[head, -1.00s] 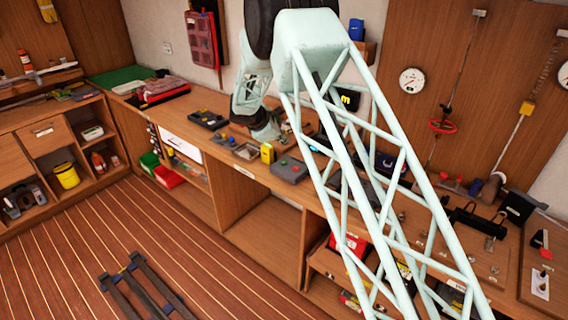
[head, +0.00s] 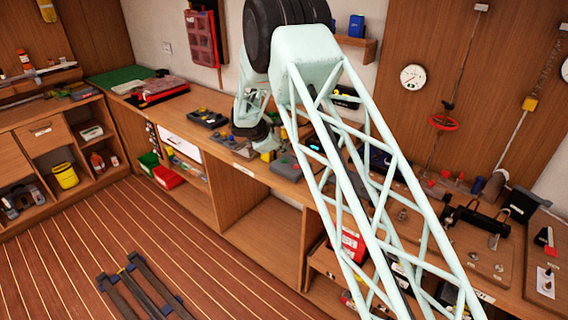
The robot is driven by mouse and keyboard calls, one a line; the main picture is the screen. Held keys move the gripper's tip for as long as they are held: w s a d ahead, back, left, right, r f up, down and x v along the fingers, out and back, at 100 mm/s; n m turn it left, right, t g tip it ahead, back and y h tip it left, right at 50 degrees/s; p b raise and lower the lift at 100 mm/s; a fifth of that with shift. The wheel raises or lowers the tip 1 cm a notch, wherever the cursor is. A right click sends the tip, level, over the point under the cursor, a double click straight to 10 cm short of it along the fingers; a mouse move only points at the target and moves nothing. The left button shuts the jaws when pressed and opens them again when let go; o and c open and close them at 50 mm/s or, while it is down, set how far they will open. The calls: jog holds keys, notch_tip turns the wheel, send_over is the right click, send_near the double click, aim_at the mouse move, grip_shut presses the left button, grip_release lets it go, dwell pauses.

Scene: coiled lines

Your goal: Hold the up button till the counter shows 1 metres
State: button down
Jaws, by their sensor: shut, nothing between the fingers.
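My gripper (head: 264,146) hangs low over the long workbench, shut and empty, its tips small and hard to make out. Just below and right of it is a grey box (head: 288,168) with small coloured buttons on top; I cannot read which is the up button. A yellow block (head: 267,156) beside the box is partly hidden by my gripper. A small dark device with a cyan glow (head: 315,147) shows behind my arm's lattice; I cannot read any number on it. I cannot tell whether my gripper touches anything.
A black control box (head: 207,117) with coloured knobs lies left of my gripper. A red-and-black bundle (head: 160,90) lies farther left. A round white gauge (head: 413,77) and a red ring (head: 442,122) hang on the right wall panel. My lattice arm covers the bench's middle.

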aim_at(284, 160)
jog(key=shift+f+b, duration=1)
jog(key=shift+f, duration=0.35)
jog(key=shift+f+b, duration=0.95)
jog(key=shift+b, duration=0.15)
dwell(5.6)
